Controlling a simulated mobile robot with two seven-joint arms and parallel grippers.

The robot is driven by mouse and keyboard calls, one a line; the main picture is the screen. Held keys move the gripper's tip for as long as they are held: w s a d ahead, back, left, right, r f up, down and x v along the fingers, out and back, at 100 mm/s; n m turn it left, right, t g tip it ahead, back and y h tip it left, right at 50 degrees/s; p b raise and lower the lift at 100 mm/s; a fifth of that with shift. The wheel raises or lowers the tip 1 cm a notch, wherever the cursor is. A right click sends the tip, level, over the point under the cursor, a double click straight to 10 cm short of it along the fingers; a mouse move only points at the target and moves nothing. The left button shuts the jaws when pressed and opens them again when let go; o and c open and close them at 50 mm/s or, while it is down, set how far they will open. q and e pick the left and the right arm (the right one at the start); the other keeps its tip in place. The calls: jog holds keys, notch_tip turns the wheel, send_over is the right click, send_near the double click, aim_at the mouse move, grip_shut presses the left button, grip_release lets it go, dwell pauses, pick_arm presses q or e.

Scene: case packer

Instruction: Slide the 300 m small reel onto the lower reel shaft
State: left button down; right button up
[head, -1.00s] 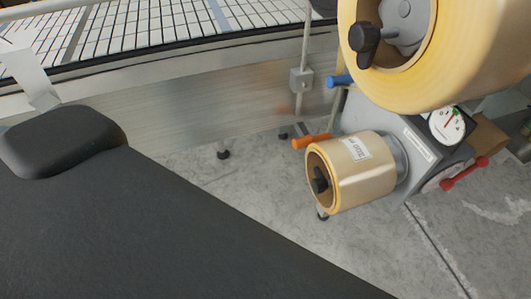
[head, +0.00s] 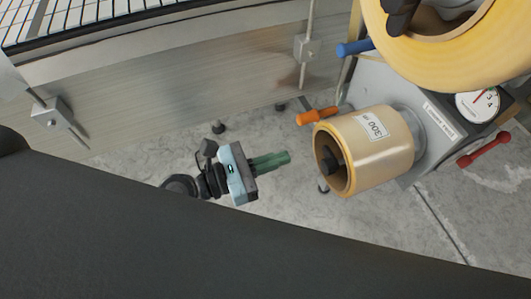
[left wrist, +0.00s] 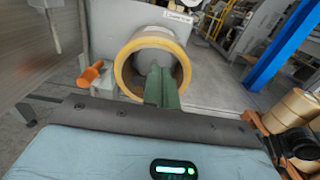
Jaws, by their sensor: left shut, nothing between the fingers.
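The 300 m small reel (head: 368,148) is a tan tape roll with a white "300 m" label. It sits around the lower reel shaft (head: 329,160), whose dark end shows inside the core. My left gripper (head: 288,157) is shut and empty, its green fingers pointing at the reel's open face, with a visible gap to it in the head view. In the left wrist view, the green fingers (left wrist: 162,84) stand in front of the reel's ring (left wrist: 124,75) and hide part of the core. My right gripper is not in view.
A larger yellow roll (head: 470,60) is above. An orange handle (head: 317,116), a blue handle (head: 355,48), a red handle (head: 484,148) and a dial gauge (head: 478,104) surround the reel. Several tan rolls (left wrist: 295,105) stand at the right of the left wrist view.

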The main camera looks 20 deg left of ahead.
pick_arm(q)
jog(key=shift+d+r, duration=0.1)
jog(key=shift+d, duration=0.05)
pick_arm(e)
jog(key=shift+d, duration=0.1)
pick_arm(q)
jog(key=x, duration=0.7)
jog(key=shift+w+d, duration=0.25)
jog(key=shift+w, duration=0.05)
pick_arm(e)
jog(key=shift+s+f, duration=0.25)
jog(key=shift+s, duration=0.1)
pick_arm(q)
jog(key=shift+w+d, duration=0.15)
jog(key=shift+d, duration=0.1)
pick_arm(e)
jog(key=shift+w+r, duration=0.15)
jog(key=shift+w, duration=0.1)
